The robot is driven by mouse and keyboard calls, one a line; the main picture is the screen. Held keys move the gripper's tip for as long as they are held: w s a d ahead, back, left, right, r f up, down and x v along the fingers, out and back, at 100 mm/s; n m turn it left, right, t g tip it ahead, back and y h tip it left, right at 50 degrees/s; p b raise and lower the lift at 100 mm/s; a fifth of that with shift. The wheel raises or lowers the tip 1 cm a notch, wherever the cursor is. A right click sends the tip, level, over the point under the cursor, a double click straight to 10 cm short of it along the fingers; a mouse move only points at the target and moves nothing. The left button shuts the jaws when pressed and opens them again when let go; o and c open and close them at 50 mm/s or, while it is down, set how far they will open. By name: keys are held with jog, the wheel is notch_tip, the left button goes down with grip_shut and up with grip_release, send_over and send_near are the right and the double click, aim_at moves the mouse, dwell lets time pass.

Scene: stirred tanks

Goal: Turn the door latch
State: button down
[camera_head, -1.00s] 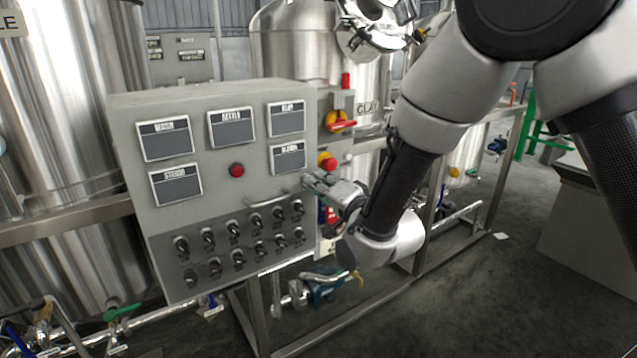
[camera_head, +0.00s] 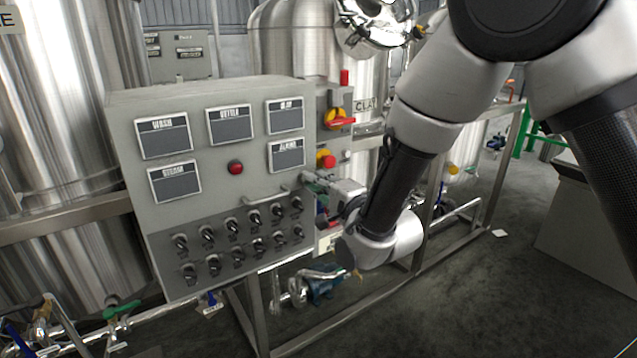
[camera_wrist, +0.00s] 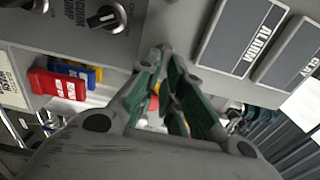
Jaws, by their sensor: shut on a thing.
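The door latch (camera_head: 306,175) is a small grey piece at the right edge of the control cabinet's door (camera_head: 205,202). My gripper (camera_head: 315,181) reaches it from the right and is shut on it. In the wrist view the fingers of my gripper (camera_wrist: 163,62) come together at the cabinet front, between the black switches and the ALARM plate. The fingertips hide most of the latch, so its exact angle cannot be told.
A bar handle (camera_head: 265,196) is on the door left of my gripper. A yellow and red rotary switch (camera_head: 339,118) and a red button (camera_head: 327,161) are on the cabinet's side. Red and blue tags (camera_wrist: 58,84) hang near the switches. Steel tanks stand behind.

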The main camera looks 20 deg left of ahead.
jog(key=c, duration=1.6)
grip_release()
jog(key=shift+o, duration=0.2)
jog(key=v, duration=0.7)
jog(key=shift+s+d, duration=0.2)
